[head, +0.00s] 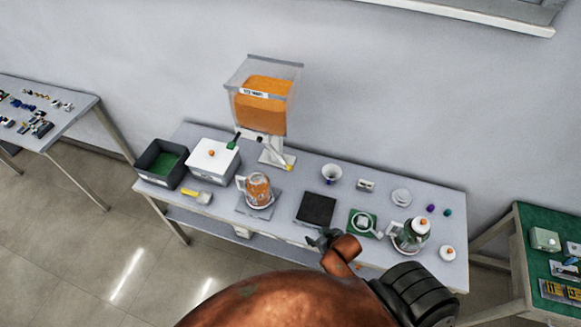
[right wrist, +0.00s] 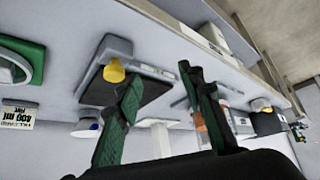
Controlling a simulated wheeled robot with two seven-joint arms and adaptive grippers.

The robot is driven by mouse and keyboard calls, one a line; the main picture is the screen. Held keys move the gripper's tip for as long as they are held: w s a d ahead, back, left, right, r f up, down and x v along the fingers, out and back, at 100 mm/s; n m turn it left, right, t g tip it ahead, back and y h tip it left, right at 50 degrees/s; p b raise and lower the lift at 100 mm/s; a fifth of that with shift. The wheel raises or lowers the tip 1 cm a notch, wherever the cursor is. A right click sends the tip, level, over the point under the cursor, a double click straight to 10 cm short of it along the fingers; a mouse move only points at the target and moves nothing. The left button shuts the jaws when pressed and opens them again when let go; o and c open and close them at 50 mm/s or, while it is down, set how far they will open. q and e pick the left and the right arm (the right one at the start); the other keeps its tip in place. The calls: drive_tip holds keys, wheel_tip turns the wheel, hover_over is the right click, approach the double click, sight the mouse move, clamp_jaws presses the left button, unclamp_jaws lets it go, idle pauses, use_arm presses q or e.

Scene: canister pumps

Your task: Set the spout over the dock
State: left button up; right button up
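A clear dispenser of orange contents (head: 265,103) stands at the back of the bench, with a yellow-tipped spout (head: 288,167) at its lower right. A green square with a pale ring (head: 355,231), possibly the dock, lies right of the dark pad (head: 316,208). It also shows at the left edge of the right wrist view (right wrist: 36,60). My right gripper (head: 325,238) is above the front edge, near the pad. In the right wrist view its fingers (right wrist: 158,75) are apart with nothing clearly held. A yellow-orange piece (right wrist: 114,71) shows beside one fingertip; its contact is unclear. My left gripper is out of view.
A glass mug (head: 258,188) stands left of the pad and a jug with a green, orange-topped piece (head: 418,229) stands right. A white box (head: 212,158) and dark bin (head: 150,174) fill the left end.

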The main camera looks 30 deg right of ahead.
drive_tip(key=w+d+r+t+y+p, duration=0.1)
drive_tip(key=w+r+t, duration=0.2)
drive_tip(key=w, duration=0.3)
drive_tip(key=w+r+t+y, duration=0.1)
drive_tip(key=w+r+t, duration=0.1)
drive_tip(key=w+r, duration=0.25)
drive_tip(key=t+y+p, duration=0.1)
drive_tip(key=t, duration=0.5)
approach(291, 169)
drive_tip(key=w, duration=0.3)
drive_tip(key=shift+m, duration=0.3)
drive_tip(key=w, duration=0.2)
drive_tip(key=w+a+p, duration=0.1)
drive_tip(key=w, duration=0.4)
drive_tip(key=shift+w+a+r+p, duration=0.25)
drive_tip(key=shift+p, duration=0.1)
drive_tip(key=shift+c, duration=0.6)
clamp_jaws()
